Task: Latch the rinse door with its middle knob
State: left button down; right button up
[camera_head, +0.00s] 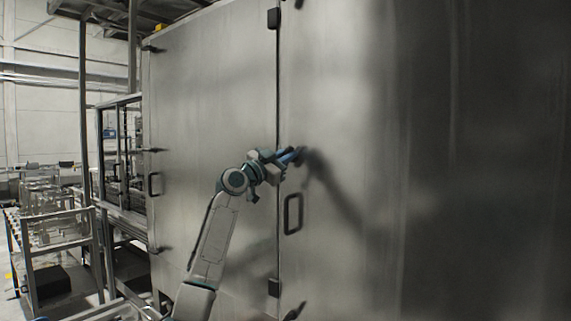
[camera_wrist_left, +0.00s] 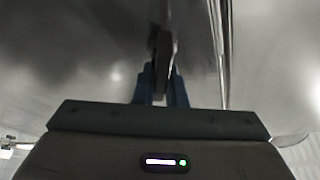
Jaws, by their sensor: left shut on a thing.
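The rinse door (camera_head: 340,90) is a large brushed-steel panel to the right of a vertical seam in the head view, and it looks closed against the panel on its left. My left gripper (camera_head: 296,155) is at this door near the seam, above the door's dark loop handle (camera_head: 293,214). Its blue fingers are shut on the middle knob (camera_wrist_left: 163,50), which shows as a dark upright piece between the fingertips in the left wrist view. The fingers hide most of the knob in the head view. My right gripper is not in view.
Another steel door (camera_head: 205,110) with its own dark handle (camera_head: 154,185) is left of the seam. Dark fittings sit on the seam above (camera_head: 273,18) and below (camera_head: 274,287). A metal cart (camera_head: 55,250) stands at the far left.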

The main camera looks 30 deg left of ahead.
pick_arm(q)
jog(key=m, duration=0.2)
jog(key=m+g+h, duration=0.1)
jog(key=shift+w+f+m+h+b, duration=0.1)
jog(key=shift+f+m+h+b, duration=0.2)
jog(key=shift+f+m+b, duration=0.1)
jog(key=m+g, duration=0.1)
jog(key=m, duration=0.2)
jog(key=shift+d+r+h, duration=0.1)
jog(key=shift+d+h, duration=0.05)
jog(key=shift+h, duration=0.25)
jog(key=m+g+p, duration=0.1)
jog(key=m+g, duration=0.1)
jog(key=m, duration=0.3)
jog(key=shift+p, duration=0.35)
jog(key=shift+m+g+p, duration=0.6)
jog(key=shift+m, duration=0.7)
jog(key=shift+r, duration=0.1)
